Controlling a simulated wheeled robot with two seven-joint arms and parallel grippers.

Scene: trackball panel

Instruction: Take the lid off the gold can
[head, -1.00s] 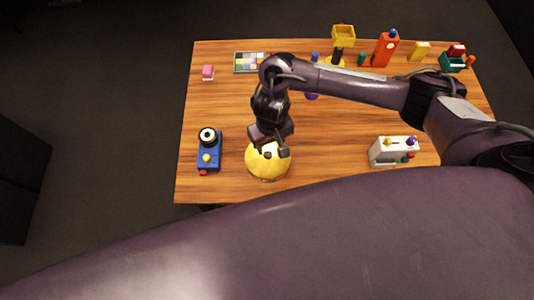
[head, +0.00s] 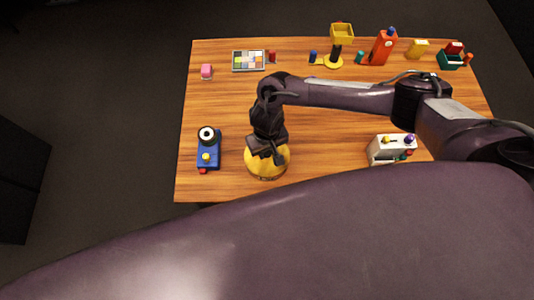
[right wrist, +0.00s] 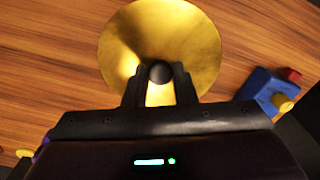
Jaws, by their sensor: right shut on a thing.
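The gold can (head: 268,175) stands near the front left of the wooden table, partly covered by my right gripper in the head view. Its round gold lid (right wrist: 190,40) fills the top middle of the right wrist view, with a dark round knob (right wrist: 160,73) at its centre. My right gripper (right wrist: 159,80) is over the lid, its two fingers shut on the knob from both sides. In the head view my right gripper (head: 266,158) points down at the can. I cannot see a gap between lid and can. My left gripper is not in view.
A blue block device (head: 209,149) with a white-and-black dial stands just left of the can. A white box (head: 391,150) with coloured knobs is at the right. The middle table is mostly clear.

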